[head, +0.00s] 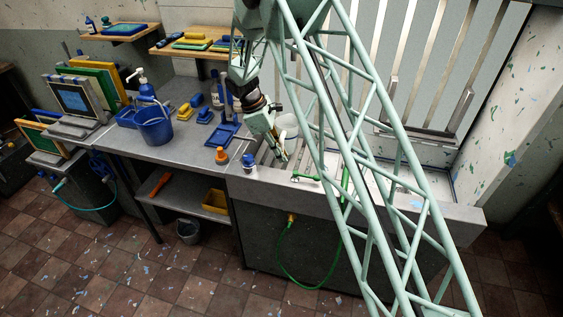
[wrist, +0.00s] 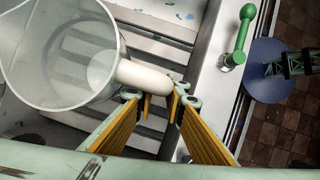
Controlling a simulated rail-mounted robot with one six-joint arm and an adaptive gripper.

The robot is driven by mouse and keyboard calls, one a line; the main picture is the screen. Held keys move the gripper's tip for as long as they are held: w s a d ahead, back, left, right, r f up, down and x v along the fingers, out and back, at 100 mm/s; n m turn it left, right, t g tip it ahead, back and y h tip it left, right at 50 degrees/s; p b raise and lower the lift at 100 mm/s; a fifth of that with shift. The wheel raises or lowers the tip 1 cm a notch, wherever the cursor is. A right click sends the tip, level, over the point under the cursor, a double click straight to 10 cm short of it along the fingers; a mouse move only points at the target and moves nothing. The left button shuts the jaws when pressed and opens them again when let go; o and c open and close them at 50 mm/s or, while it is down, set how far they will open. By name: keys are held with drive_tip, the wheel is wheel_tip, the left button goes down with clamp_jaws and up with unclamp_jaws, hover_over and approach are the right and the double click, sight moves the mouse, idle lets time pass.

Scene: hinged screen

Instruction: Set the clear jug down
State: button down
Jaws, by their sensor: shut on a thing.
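The clear jug (wrist: 62,58) fills the upper left of the wrist view, its open mouth towards the camera and its pale handle pointing right. My gripper (wrist: 160,96) has its yellow-padded fingers at the end of that handle and is shut on it. In the head view the jug (head: 288,121) shows as a pale shape just right of my gripper (head: 279,150), over the sink. The lattice of my arm partly covers this area. I cannot tell whether the jug's base touches the slats below.
Metal slats (wrist: 150,40) lie in the sink under the jug. A blue bucket (head: 154,125) stands on the counter.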

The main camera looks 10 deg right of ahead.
drive_tip(key=shift+f, duration=1.9)
drive_tip(key=shift+f, duration=0.15)
drive_tip(key=c, duration=2.7)
unclamp_jaws()
drive_tip(key=shift+o, duration=0.3)
drive_tip(key=v, duration=1.2)
drive_tip(key=shift+r, duration=0.2)
